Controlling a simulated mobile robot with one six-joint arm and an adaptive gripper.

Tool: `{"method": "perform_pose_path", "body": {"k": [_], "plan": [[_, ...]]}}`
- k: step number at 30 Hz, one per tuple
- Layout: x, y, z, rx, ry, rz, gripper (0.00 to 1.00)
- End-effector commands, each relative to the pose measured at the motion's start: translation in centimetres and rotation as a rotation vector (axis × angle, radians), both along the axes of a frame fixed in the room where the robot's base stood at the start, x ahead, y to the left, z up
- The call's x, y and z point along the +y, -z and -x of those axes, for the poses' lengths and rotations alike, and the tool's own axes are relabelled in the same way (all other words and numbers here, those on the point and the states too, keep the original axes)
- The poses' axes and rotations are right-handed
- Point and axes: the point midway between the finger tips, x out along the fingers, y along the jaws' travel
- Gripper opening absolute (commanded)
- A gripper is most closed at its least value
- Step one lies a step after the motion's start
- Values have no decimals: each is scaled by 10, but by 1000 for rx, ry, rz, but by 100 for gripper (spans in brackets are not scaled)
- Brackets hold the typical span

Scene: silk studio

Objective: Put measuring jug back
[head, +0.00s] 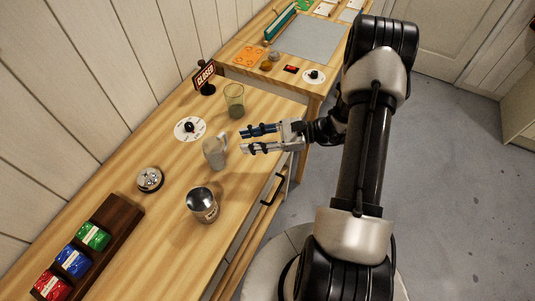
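A pale grey jug-like vessel (213,155) stands upright on the wooden counter, with what looks like a handle on its right side; I take it for the measuring jug. My gripper (244,142) reaches in from the right. Its two fingers are spread apart and point left at the jug, with a gap between the fingertips and the jug. Nothing shows between the fingers. Whether the jug has markings is too small to tell.
A metal can (202,206) stands in front of the jug. A greenish glass (234,102), a white disc (190,130) with a black knob, a bell (149,179) and a closed sign (204,77) stand nearby. A dark rack (112,218) holds coloured packets. Bare wood (165,240) lies front left.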

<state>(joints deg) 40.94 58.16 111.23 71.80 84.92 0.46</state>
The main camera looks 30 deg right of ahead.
Motion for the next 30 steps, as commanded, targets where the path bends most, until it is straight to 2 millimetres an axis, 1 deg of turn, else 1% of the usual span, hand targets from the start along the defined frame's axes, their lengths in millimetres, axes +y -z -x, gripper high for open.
{"method": "perform_pose_path", "body": {"k": [1,3,5,6,9,13,17,21,24,27,30], "plan": [[15,-24,6,-35,-90,74,30],[34,-47,19,-74,-208,173,30],[47,-66,32,-111,-305,259,30],[56,-77,42,-137,-368,320,30],[72,-102,67,-209,-519,473,30],[84,-127,102,-316,-698,680,30],[87,-148,135,-438,-856,896,30],[81,-168,164,-587,-997,1135,30],[73,-181,181,-703,-1077,1309,30],[65,-193,192,-815,-1132,1469,30],[57,-203,199,-906,-1165,1597,30]]}}
